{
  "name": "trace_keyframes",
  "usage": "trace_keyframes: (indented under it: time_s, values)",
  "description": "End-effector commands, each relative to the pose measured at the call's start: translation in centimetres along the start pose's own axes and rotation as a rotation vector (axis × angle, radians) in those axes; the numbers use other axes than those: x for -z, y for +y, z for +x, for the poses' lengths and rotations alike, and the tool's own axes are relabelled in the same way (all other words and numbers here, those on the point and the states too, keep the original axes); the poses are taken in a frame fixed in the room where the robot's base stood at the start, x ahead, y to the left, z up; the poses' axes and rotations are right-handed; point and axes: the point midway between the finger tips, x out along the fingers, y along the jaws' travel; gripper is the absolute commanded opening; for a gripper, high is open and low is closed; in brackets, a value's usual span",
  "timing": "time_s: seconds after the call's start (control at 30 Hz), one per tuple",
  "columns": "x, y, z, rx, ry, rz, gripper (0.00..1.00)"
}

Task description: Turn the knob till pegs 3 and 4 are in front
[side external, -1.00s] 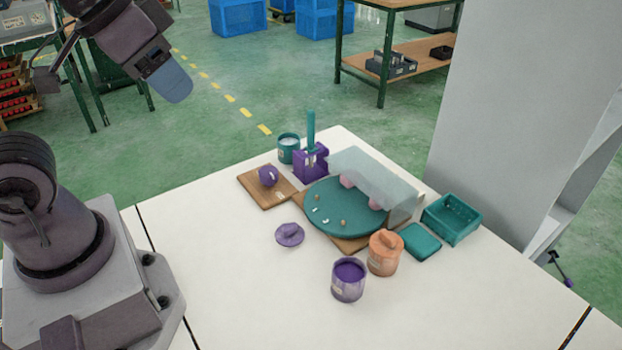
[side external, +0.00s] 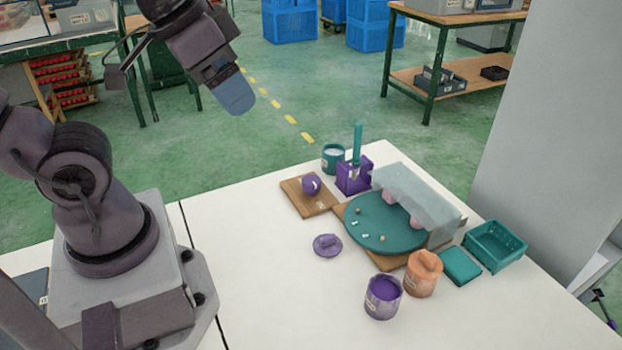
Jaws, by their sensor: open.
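The purple knob (side external: 311,184) sits on a small wooden board (side external: 297,201) at the left of the set-up. Right of it, a round teal turntable (side external: 365,232) rests on a wooden base. Small pegs (side external: 382,238) stand on its open front part, with white marks beside them too small to read. A translucent cover (side external: 418,203) spans the rear right of the turntable; two pink things (side external: 389,195) show at its edge. My gripper (side external: 238,98) is raised at the upper left, well away from the knob and touching nothing. The gap between its fingers is hard to see.
A purple holder (side external: 354,176) with an upright teal stick and a teal pot (side external: 333,157) stand behind. A purple lid (side external: 327,245), purple pot (side external: 383,297), orange lidded jar (side external: 423,274), teal lid (side external: 460,265) and teal box (side external: 495,246) lie around. The front left table is clear.

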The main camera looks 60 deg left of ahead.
Motion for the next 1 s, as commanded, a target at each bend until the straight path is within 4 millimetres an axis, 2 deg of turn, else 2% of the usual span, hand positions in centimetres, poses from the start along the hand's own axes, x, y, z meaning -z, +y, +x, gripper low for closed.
trace_keyframes:
  time_s: [0.17, 0.37, 0.57, 0.8, 0.9, 1.0]
  values:
    - [0.7, -1.1, 3.3, -0.003, -0.165, -0.061, 0.73]
    - [3.1, -3.3, 8.4, 0.025, -0.330, -0.364, 0.73]
    - [4.9, -6.5, 14.9, 0.146, -0.442, -0.850, 0.73]
    - [5.8, -11.5, 23.4, 0.415, -0.428, -1.599, 0.73]
    - [6.7, -12.8, 25.1, 0.490, -0.355, -1.876, 0.73]
    - [8.2, -13.3, 25.1, 0.503, -0.276, -2.088, 0.73]
